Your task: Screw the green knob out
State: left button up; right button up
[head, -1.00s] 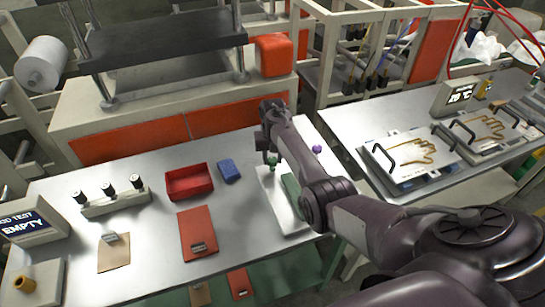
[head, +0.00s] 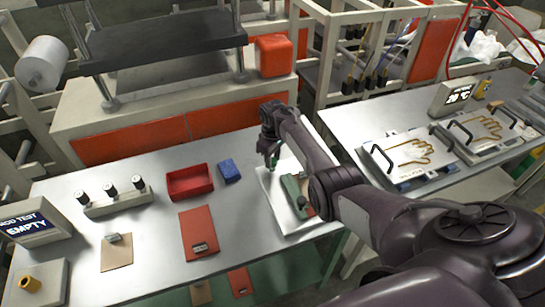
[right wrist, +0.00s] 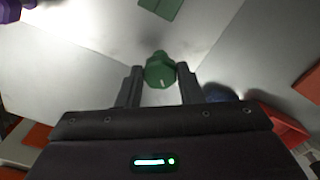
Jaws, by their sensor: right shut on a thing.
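The green knob (right wrist: 160,72) sits between the two fingertips in the right wrist view, with a pale mark on its face. My right gripper (head: 272,158) is shut on the green knob, which shows as a small green spot (head: 274,157) under the gripper in the head view. It is over the back left of a white plate (head: 272,213) on the table. Whether the knob is still in its seat is hidden. A purple knob (right wrist: 12,10) shows at the upper left of the right wrist view. My left gripper is out of view.
A green block (head: 291,189) lies on the white plate, partly behind my arm. To the left are a red bin (head: 190,194), a blue block (head: 229,170) and a red pad (head: 198,240). A second table (head: 345,125) with hand-shaped moulds is at the right.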

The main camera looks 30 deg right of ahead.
aim_at(273, 160)
jog(key=n, duration=0.4)
jog(key=shift+n, duration=0.3)
jog(key=n+b, duration=0.1)
jog(key=n, duration=0.3)
jog(key=shift+n, duration=0.4)
jog(key=o, duration=1)
notch_tip(273, 160, up, 8)
jog(key=shift+f+p, duration=0.15)
jog(key=shift+p, duration=0.35)
